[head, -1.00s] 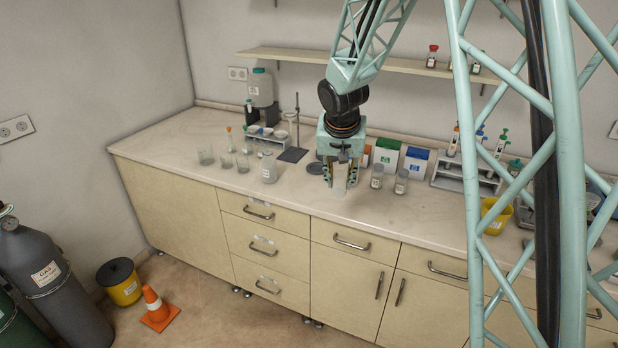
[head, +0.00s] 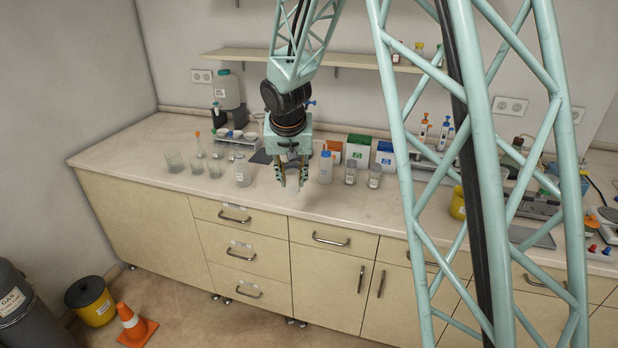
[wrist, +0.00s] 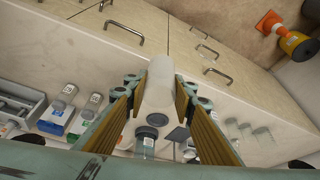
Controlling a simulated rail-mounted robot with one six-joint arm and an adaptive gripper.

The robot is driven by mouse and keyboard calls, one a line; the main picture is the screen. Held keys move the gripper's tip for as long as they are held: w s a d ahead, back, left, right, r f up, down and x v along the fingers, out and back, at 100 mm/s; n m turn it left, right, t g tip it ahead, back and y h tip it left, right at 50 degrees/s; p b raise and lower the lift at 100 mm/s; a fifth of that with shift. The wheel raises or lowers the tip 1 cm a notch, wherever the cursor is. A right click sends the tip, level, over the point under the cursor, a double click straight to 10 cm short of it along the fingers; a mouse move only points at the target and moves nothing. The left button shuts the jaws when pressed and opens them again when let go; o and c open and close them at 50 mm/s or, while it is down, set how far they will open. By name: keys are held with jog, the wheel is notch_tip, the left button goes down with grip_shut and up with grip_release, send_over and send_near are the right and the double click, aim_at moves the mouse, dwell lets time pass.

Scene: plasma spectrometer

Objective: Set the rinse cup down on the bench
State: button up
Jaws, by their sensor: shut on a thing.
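The rinse cup (wrist: 159,82) is a pale, translucent white cup held between my gripper's two fingers. In the head view the cup (head: 292,184) is a small pale shape under the fingers, partly hidden by them. My gripper (head: 292,178) is shut on the cup and points down over the front part of the bench (head: 335,203). The gripper also shows in the wrist view (wrist: 160,95), with a finger on each side of the cup. I cannot tell whether the cup's bottom touches the bench.
Several beakers stand farther left. The bench front left of the gripper is clear.

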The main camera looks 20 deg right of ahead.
jog(key=shift+w+d+f, duration=0.1)
jog(key=shift+w+d+f, duration=0.2)
jog(key=shift+w+f, duration=0.1)
jog(key=shift+w, duration=0.1)
jog(key=w+d+f+m+h+p, duration=0.1)
jog(key=w+d+f+m+p, duration=0.2)
jog(key=w+f, duration=0.5)
jog(key=d+f+p, duration=0.1)
jog(key=d, duration=0.1)
jog(key=shift+w+d+m+g, duration=0.25)
jog(key=shift+d+m+g, duration=0.05)
jog(key=shift+d, duration=0.05)
jog(key=shift+w, duration=0.15)
jog(key=w+a+p, duration=0.1)
jog(key=w+a, duration=0.1)
jog(key=w, duration=0.2)
jog(key=w+a+f+p, duration=0.1)
jog(key=w+a, duration=0.1)
jog(key=w, duration=0.3)
jog(key=w+a+p, duration=0.1)
jog(key=w+a, duration=0.1)
jog(key=w, duration=0.3)
jog(key=shift+w+a+f, duration=0.15)
jog(key=shift+w+f, duration=0.05)
jog(key=shift+f, duration=1.75)
